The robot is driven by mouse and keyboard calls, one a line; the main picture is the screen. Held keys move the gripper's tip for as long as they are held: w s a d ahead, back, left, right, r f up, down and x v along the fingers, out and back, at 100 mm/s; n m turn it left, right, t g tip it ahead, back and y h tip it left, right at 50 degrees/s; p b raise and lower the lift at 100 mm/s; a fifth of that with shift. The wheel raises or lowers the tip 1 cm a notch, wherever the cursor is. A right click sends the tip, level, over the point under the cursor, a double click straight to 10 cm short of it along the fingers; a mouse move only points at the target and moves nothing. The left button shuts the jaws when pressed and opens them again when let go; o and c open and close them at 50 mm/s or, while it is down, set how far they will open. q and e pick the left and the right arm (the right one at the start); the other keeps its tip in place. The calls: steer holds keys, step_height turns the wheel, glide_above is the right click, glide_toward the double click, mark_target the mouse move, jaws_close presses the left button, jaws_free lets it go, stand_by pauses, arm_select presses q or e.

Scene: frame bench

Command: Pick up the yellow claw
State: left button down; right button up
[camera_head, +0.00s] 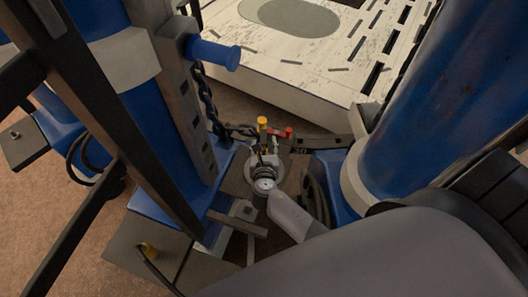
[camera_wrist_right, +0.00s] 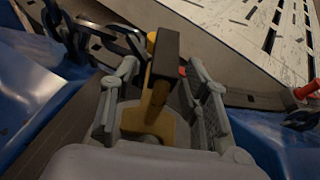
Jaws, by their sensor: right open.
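The yellow claw, an ochre piece, (camera_wrist_right: 150,125) stands upright between my right gripper's fingers in the right wrist view, with a dark grey bar across its upper part. My right gripper (camera_wrist_right: 160,95) is open, one finger on each side of it; contact cannot be made out. In the head view my right gripper (camera_head: 264,156) is small and low between the blue posts, and the claw is mostly hidden there. My left gripper is not in view.
A yellow knob (camera_head: 262,121) and a red fitting (camera_head: 287,132) lie just beyond the gripper. Blue posts (camera_head: 440,90) stand close on both sides. A pale slotted platform (camera_head: 300,70) is behind. Dark cables (camera_head: 92,165) and slanting bars crowd the left.

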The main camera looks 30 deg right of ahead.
jaws_close()
stand_by(0.3)
stand_by(0.5)
steer(key=shift+r, duration=0.1)
